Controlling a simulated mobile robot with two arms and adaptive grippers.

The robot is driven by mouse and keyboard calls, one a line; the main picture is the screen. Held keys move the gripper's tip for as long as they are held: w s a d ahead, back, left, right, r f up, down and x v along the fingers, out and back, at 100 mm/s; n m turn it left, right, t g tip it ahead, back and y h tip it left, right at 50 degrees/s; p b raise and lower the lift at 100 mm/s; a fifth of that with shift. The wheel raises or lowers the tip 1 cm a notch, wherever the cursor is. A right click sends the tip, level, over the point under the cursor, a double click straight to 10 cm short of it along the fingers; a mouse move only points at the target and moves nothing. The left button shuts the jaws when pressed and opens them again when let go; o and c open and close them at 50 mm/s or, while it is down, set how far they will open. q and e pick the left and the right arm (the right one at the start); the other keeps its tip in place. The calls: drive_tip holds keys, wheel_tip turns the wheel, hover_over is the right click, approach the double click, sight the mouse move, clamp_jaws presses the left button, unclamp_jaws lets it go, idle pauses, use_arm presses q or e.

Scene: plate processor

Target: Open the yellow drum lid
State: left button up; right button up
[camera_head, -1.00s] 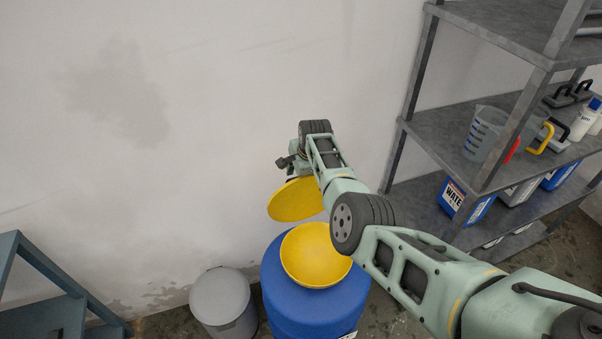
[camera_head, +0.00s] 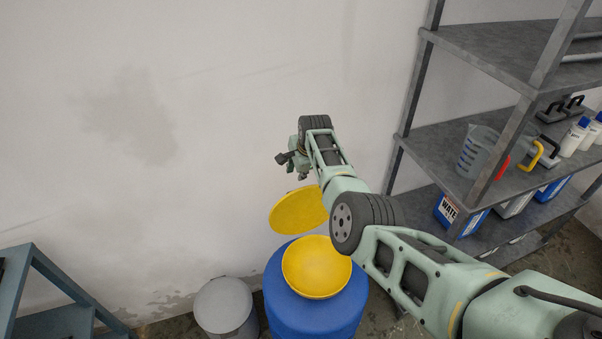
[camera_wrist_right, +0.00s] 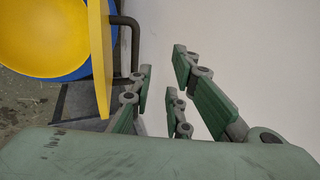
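The yellow lid (camera_head: 298,211) stands raised and tilted behind a blue drum (camera_head: 300,315). The yellow bowl-shaped drum top (camera_head: 316,268) is uncovered. My right gripper (camera_head: 296,168) is above the lid, close to the wall, with its fingers small and partly hidden. In the right wrist view, the lid (camera_wrist_right: 100,60) shows edge-on just left of the fingers, with the yellow bowl (camera_wrist_right: 42,38) beyond it. My right gripper (camera_wrist_right: 164,92) has its fingers apart, with nothing between them. My left gripper is out of view.
A grey bin (camera_head: 223,305) stands left of the drum. A grey shelf unit (camera_head: 462,125) with jugs and bottles is at the right. A blue-grey stand (camera_head: 40,290) is at the lower left. The pale wall (camera_head: 200,120) is close behind the lid.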

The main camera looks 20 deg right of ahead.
drive_tip(key=shift+d+r, duration=0.1)
drive_tip(key=shift+r, duration=0.25)
drive_tip(key=shift+w+d+f, duration=0.1)
drive_tip(key=shift+w+f, duration=0.05)
drive_tip(key=v, duration=1.2)
idle(0.6)
